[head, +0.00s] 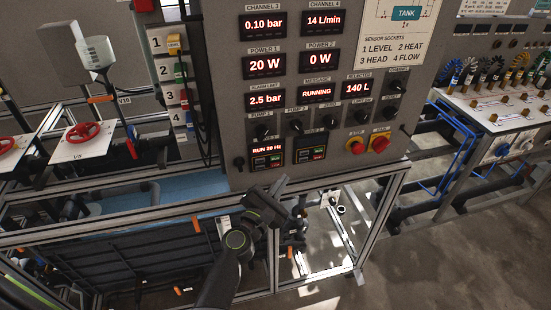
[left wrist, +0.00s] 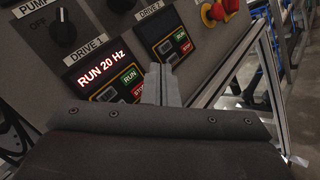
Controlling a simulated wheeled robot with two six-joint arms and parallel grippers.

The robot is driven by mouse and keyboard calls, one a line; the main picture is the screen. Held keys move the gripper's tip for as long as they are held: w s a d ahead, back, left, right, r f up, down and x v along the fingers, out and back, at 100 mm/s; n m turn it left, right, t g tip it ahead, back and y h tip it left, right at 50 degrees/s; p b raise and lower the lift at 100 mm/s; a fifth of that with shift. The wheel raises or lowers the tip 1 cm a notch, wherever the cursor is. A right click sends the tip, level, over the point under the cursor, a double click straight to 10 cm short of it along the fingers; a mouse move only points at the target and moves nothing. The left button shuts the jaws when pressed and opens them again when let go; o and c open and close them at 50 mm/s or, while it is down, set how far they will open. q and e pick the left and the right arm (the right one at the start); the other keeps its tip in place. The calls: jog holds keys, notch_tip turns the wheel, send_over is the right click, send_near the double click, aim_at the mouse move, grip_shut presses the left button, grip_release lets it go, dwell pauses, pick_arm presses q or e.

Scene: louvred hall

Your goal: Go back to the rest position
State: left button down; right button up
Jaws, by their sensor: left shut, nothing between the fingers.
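My left gripper (head: 281,183) is just below the lower edge of the grey control panel (head: 222,130) in the head view. Its fingers are shut and hold nothing. In the left wrist view the closed fingers (left wrist: 160,84) stand in front of the panel between the drive 1 unit (left wrist: 104,72) and the drive 2 unit (left wrist: 165,38). The drive 1 display reads RUN 20 Hz. I cannot tell from these views whether the fingertips touch the panel. My right gripper is in neither view.
Red handwheels (head: 82,132) stand at left. A bench with coloured cables (head: 490,75) is at right. Open floor (head: 450,262) lies at lower right.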

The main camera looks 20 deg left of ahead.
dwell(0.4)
pick_arm(q)
jog(key=s+a+f+m+g+y+b, duration=0.1)
jog(key=s+a+f+m+g, duration=0.25)
jog(key=f, duration=0.85)
jog(key=s+f+m+g+y, duration=0.1)
jog(key=s+f+m+g, duration=0.35)
jog(key=f, duration=0.75)
jog(key=s+a+f+m+g+b, duration=0.15)
jog(key=s+f+m, duration=0.45)
jog(key=f, duration=0.7)
jog(key=s+a+f+m+g+y, duration=0.1)
jog(key=s+f+m, duration=0.3)
jog(key=s, duration=0.8)
jog(key=s+a+f+m+g+y+b, duration=0.1)
jog(key=s+a+f+m+g, duration=0.3)
jog(key=s+f, duration=0.3)
jog(key=s+a+f+m+g, duration=0.3)
jog(key=s+f, duration=0.3)
jog(key=s, duration=1)
jog(key=shift+s+a+f+m+y, duration=0.2)
jog(key=shift+s+f+m+y, duration=0.2)
jog(key=shift+m, duration=0.1)
jog(key=shift+g, duration=0.25)
